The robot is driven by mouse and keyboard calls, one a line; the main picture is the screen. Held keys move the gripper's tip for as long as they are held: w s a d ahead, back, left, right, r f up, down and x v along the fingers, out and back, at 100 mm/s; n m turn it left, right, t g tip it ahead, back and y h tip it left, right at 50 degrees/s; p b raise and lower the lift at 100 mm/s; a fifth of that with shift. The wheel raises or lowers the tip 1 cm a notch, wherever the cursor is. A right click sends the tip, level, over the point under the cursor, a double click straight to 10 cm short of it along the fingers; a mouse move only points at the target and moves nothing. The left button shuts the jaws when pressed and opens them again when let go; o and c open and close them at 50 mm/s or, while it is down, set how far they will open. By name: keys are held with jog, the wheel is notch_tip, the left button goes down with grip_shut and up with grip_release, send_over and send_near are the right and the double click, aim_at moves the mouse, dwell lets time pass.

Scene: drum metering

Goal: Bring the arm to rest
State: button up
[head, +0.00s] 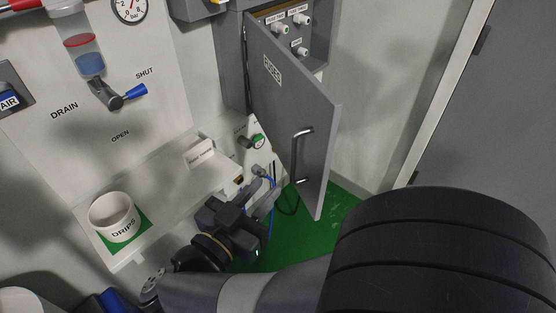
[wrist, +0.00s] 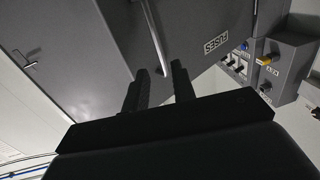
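My gripper (head: 267,188) is low in front of the wall panel, left of the open grey FUSES door (head: 290,110). Its two fingers stand apart with nothing seen between them in the head view. In the wrist view the gripper (wrist: 160,72) also shows spread fingers, and the door's bar handle (wrist: 156,38) runs down behind the gap between the tips. In the head view the handle (head: 296,158) is to the right of the fingers and looks clear of them. My large dark arm link covers the lower right of the head view.
A white DRIPS cup (head: 113,217) stands on a green patch on the ledge (head: 165,185). Above are a blue-handled drain valve (head: 134,92) and a pressure gauge (head: 130,8). Cables hang by my gripper. Green floor (head: 318,220) shows below the door; a grey door (head: 490,110) is at right.

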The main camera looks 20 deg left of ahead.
aim_at(292, 159)
jog(key=shift+w, duration=0.15)
jog(key=x, duration=1)
jog(key=shift+w+d+p, duration=0.25)
jog(key=shift+w+p, duration=0.05)
jog(key=shift+p, duration=0.05)
